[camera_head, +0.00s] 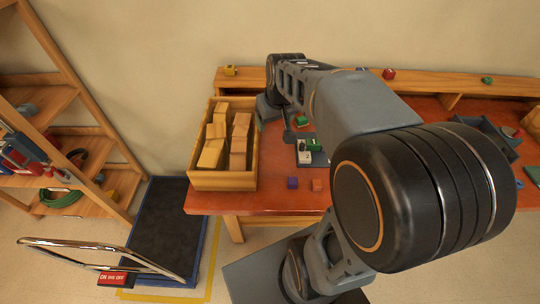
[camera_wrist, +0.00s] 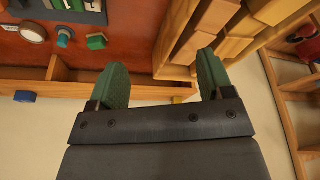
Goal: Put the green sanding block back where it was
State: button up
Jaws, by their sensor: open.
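My gripper (camera_wrist: 161,78) is open and empty in the wrist view, its two green-padded fingers wide apart over the table's back edge. A small green block (camera_wrist: 97,41) lies on the red tabletop to the left of the fingers, apart from them; it also shows in the head view (camera_head: 302,121). Another green block (camera_head: 314,145) lies on a small dark tray in the head view. I cannot tell which green piece is the sanding block. In the head view my arm hides part of the table, and the gripper is only partly seen.
A wooden crate (camera_head: 223,181) of wooden blocks stands at the table's left. The back ledge (camera_head: 440,83) holds small items. A trolley (camera_head: 165,225) and shelves (camera_head: 45,95) stand left.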

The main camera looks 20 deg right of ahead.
jog(key=s+a+f, duration=0.2)
jog(key=s+a, duration=0.4)
jog(key=s, duration=0.4)
jog(key=shift+s+a, duration=0.35)
